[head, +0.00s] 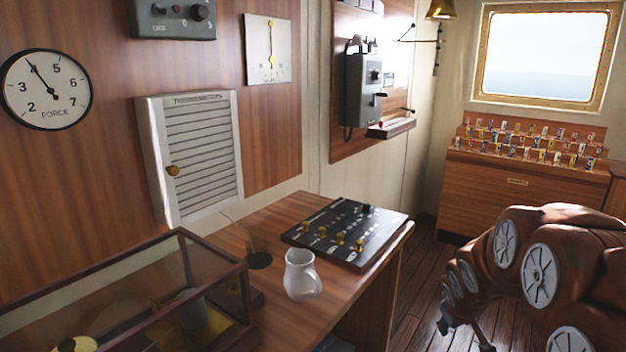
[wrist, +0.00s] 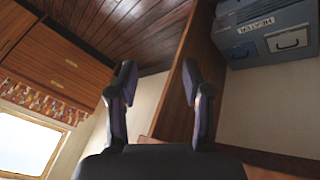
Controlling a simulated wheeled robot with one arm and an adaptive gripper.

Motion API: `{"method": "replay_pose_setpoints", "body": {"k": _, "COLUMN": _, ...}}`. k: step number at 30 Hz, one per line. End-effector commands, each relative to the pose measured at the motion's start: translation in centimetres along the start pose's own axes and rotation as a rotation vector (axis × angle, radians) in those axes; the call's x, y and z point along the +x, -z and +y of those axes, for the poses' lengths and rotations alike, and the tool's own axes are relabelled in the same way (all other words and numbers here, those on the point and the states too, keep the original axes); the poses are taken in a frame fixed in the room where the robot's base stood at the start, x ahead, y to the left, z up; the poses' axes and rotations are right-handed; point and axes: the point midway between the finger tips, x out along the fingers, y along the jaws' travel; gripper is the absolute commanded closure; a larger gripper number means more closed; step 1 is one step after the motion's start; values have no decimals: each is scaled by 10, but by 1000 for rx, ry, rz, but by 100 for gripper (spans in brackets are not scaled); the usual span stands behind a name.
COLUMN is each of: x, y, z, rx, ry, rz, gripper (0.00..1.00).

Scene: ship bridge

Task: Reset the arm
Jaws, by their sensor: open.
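My arm (head: 540,270) shows folded at the lower right of the head view, over the wooden floor. The end of the arm reaches down near the bottom edge there, and its fingers are hard to make out. In the wrist view my gripper (wrist: 160,88) has its two dark fingers spread apart, with nothing between them. It is open and empty. The wrist view is tilted, and the fingers point towards the wooden floor and a wooden panel edge.
A cabinet with flag rows (head: 520,190) stands at the back. Blue-grey boxes (wrist: 265,35) show in the wrist view. Open floor (head: 415,285) lies right of the desk.

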Motion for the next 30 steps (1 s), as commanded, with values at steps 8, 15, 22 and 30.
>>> {"method": "replay_pose_setpoints", "body": {"k": 8, "x": -114, "y": -51, "z": -27, "rx": 93, "ry": 57, "rz": -170, "gripper": 50}}
{"method": "replay_pose_setpoints", "body": {"k": 15, "x": -203, "y": -106, "z": -62, "rx": 163, "ry": 135, "rz": -321, "gripper": 50}}
{"method": "replay_pose_setpoints", "body": {"k": 22, "x": -286, "y": -160, "z": -100, "rx": 208, "ry": 228, "rz": -458, "gripper": 50}}
{"method": "replay_pose_setpoints", "body": {"k": 30, "x": -342, "y": -205, "z": -131, "rx": 227, "ry": 309, "rz": -571, "gripper": 50}}
